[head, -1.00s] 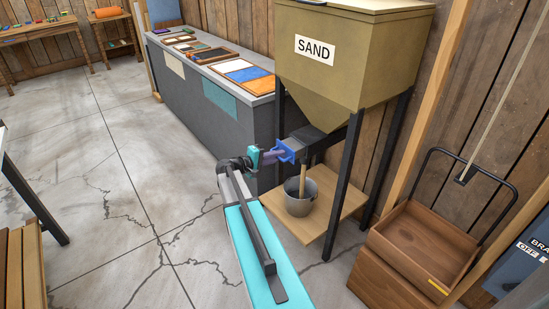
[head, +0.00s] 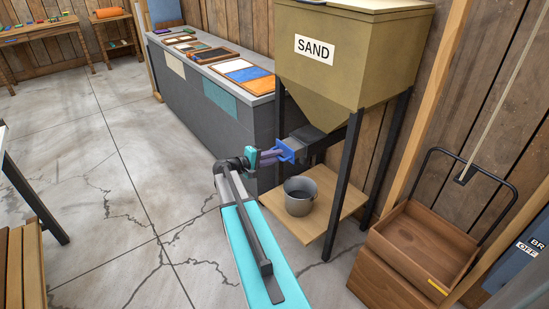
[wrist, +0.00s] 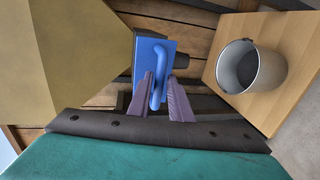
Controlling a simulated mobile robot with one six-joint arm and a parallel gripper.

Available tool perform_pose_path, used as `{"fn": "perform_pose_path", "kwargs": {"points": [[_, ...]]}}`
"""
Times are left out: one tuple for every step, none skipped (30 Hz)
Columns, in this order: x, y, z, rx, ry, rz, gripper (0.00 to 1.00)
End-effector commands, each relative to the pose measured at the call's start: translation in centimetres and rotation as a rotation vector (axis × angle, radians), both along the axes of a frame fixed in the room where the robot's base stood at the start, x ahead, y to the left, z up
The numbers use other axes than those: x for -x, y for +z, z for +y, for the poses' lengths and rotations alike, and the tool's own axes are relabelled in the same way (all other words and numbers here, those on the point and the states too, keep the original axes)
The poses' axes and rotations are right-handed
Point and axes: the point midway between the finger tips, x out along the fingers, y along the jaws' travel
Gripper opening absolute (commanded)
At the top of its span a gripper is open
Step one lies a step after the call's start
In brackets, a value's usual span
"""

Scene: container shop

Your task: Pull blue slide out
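The blue slide (head: 286,151) is at the outlet under the tan sand hopper (head: 345,65). In the wrist view it shows as a blue plate (wrist: 143,64) with a looped blue handle (wrist: 159,62). In the head view my gripper (head: 271,156) reaches the slide from the left. The inner part of the slide is hidden in the outlet.
A metal bucket (head: 299,207) stands on a wooden shelf (head: 338,203) under the hopper; no sand is falling. Black hopper legs (head: 342,190) stand close by. A grey counter (head: 187,85) is behind. A wooden cart (head: 385,268) is at right.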

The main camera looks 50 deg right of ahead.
Motion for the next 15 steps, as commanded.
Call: {"fn": "perform_pose_path", "kwargs": {"points": [[-0.1, 0.1, 0.4, 0.000, 0.001, 0.000, 0.18], [-0.1, 0.1, 0.7, 0.000, 0.001, 0.000, 0.18], [-0.2, 0.2, 1.1, 0.000, 0.001, 0.000, 0.18], [-0.3, 0.3, 1.4, 0.000, 0.002, 0.000, 0.18], [-0.4, 0.4, 1.7, 0.000, 0.002, 0.000, 0.18], [-0.5, 0.5, 2.2, 0.000, 0.003, -0.001, 0.18], [-0.6, 0.5, 2.6, 0.000, 0.002, 0.000, 0.18], [-0.7, 0.6, 3.0, 0.000, 0.002, 0.001, 0.18], [-0.9, 0.8, 3.7, 0.000, 0.003, 0.000, 0.18], [-1.0, 0.9, 4.1, 0.000, 0.003, 0.000, 0.18], [-1.1, 0.9, 4.6, 0.000, 0.003, 0.000, 0.18], [-1.2, 1.1, 5.2, 0.000, 0.003, 0.000, 0.18], [-1.4, 1.2, 5.7, 0.000, 0.003, 0.000, 0.18], [-1.5, 1.3, 6.1, -0.001, 0.004, 0.000, 0.18], [-1.6, 1.4, 6.7, -0.001, 0.004, 0.000, 0.18]]}}
